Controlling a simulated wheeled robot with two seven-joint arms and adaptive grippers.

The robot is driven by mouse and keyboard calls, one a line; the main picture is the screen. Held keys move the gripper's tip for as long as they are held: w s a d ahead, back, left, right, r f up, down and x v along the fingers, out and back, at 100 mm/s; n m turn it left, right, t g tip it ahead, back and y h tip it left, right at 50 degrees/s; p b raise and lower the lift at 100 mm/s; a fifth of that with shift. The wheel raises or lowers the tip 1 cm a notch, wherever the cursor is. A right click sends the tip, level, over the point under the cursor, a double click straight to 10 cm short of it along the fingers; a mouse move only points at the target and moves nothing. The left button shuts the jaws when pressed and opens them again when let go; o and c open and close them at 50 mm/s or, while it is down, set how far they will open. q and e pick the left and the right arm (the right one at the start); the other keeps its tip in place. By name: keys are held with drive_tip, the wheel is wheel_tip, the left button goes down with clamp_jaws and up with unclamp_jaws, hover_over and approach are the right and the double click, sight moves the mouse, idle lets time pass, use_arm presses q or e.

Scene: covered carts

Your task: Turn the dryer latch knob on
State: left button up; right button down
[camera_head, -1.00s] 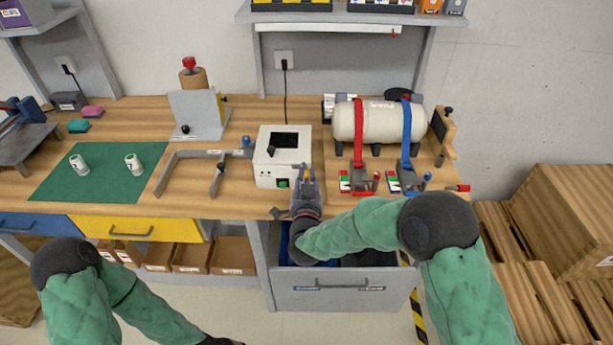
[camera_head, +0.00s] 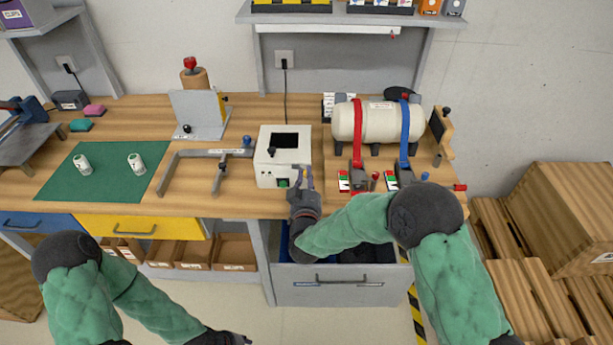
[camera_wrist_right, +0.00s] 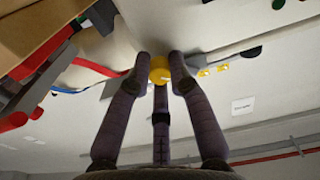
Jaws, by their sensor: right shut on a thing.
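The dryer (camera_head: 299,155) is a white box with a dark window on top, a black knob (camera_head: 271,151) and a green button (camera_head: 283,183), standing upright on the bench. My right gripper (camera_head: 304,178) is at the dryer's front right corner. In the right wrist view, its fingers (camera_wrist_right: 160,66) are shut on a round yellow knob (camera_wrist_right: 160,74) with a pale mark, against the pale dryer front. The fingers hide the knob in the head view. My left gripper (camera_head: 240,340) is low at the bottom edge, mostly cut off, away from the dryer.
An open drawer (camera_head: 340,292) lies below my right forearm. A tank (camera_head: 378,122) with red and blue straps stands right of the dryer. A grey frame (camera_head: 172,170) and a green mat (camera_head: 60,180) with two white cups are to the left.

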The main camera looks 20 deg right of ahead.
drive_tip(key=shift+w+r, duration=0.15)
drive_tip(key=shift+r, duration=0.3)
drive_tip(key=c, duration=1.3)
unclamp_jaws()
drive_tip(key=shift+o, duration=0.8)
drive_tip(key=shift+f, duration=0.2)
drive_tip(key=v, duration=1.2)
